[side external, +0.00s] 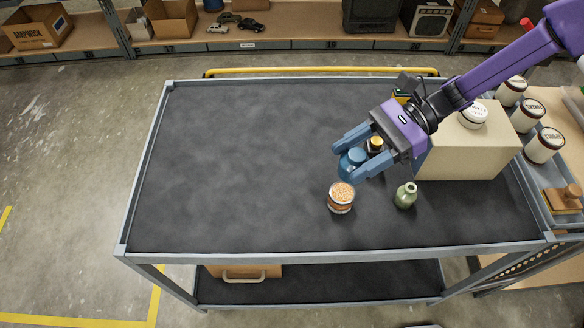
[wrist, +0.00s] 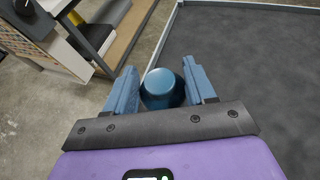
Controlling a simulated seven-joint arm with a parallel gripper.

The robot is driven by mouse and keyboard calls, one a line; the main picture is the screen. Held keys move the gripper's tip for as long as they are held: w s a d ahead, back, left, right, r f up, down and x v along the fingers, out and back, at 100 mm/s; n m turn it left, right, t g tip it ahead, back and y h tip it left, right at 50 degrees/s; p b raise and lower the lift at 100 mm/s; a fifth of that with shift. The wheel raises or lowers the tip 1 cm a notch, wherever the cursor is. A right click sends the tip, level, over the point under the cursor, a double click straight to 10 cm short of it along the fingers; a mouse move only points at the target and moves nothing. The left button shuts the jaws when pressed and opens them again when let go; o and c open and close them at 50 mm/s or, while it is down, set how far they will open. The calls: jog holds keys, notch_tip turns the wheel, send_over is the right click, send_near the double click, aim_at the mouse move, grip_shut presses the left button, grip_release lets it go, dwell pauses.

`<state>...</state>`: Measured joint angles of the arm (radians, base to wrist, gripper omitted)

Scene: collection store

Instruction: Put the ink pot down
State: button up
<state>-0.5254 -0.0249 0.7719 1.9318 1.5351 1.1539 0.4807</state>
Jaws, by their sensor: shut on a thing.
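The ink pot, which I take to be the round blue pot (side external: 352,162), is between the fingertips of my gripper (side external: 350,163) over the right half of the dark trolley top (side external: 230,170). In the wrist view, the blue pot (wrist: 162,88) sits between both fingers of my gripper (wrist: 163,90), which is shut on it. I cannot tell whether its base touches the trolley top; its lower part is partly hidden by a finger.
A jar with orange contents (side external: 341,198) stands just in front of the pot, and a green bottle (side external: 405,195) to its right. A yellow-capped dark bottle (side external: 375,145) shows between my fingers. A beige box (side external: 468,148) stands right. The trolley's left half is clear.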

jog(key=w+a+f, duration=0.2)
jog(key=a+f, duration=0.1)
jog(key=w+a+f, duration=0.6)
jog(key=a, duration=0.1)
jog(key=shift+w, duration=0.2)
jog(key=shift+w+a+f, duration=0.2)
jog(key=shift+a+f, duration=0.15)
jog(key=shift+f, duration=1.65)
jog(key=shift+f, duration=0.15)
jog(key=o, duration=1.1)
